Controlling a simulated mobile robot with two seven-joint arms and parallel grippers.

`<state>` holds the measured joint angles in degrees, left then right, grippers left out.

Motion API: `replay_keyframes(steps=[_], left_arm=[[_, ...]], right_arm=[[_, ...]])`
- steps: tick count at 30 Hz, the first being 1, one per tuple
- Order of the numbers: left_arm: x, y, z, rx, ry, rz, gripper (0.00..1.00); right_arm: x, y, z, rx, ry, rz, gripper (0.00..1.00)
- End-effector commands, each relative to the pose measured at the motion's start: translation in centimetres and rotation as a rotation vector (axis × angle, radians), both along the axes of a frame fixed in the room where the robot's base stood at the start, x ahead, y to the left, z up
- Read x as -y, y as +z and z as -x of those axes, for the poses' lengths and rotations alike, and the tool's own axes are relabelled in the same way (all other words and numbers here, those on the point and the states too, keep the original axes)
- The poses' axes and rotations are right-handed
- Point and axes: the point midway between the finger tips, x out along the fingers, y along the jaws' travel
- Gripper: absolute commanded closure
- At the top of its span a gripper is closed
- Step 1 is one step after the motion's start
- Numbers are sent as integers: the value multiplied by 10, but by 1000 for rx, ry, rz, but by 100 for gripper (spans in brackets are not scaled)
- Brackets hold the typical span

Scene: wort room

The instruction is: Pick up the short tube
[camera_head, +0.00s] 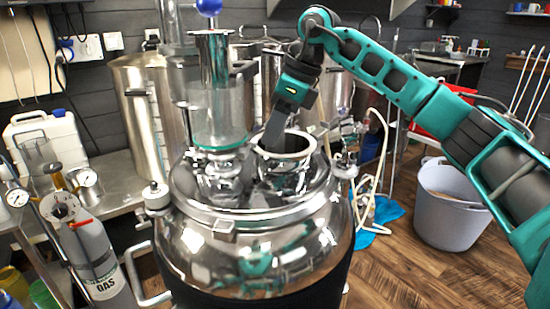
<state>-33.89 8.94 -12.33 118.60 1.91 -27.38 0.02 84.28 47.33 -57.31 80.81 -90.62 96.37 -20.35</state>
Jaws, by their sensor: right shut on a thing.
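A short, wide metal tube (286,177) with a pale rim stands upright on the domed lid of the shiny steel vessel (262,258), right of the lid's middle. My right gripper (272,143) reaches down from above at the tube's left side and is shut on its rim. The fingertips are partly hidden at the rim, and I cannot tell whether the tube is lifted off the lid. A taller tube (219,110), clear with a metal upper part and a green ring at its base, stands just left of it. My left gripper is out of view.
Large steel tanks (140,110) stand behind the vessel. A gas cylinder (92,258) with gauges and a white jug (45,143) are at the left. A grey bucket (450,222) stands on the wooden floor at the right, with free floor in front of it.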

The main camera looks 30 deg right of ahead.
Motion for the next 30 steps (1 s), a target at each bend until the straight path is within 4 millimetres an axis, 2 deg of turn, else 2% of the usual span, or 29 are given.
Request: replay_keyframes(steps=[1,11,19,23,26,30], left_arm=[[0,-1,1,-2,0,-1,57],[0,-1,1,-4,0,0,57],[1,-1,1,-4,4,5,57],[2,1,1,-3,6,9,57],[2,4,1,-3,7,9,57],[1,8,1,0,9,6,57]], right_arm=[[0,0,0,0,0,0,69],[0,1,0,1,0,0,100],[0,2,0,1,0,0,100],[0,9,0,3,-1,-1,100],[0,21,-1,3,-1,0,100],[0,48,-1,6,0,-2,100]])
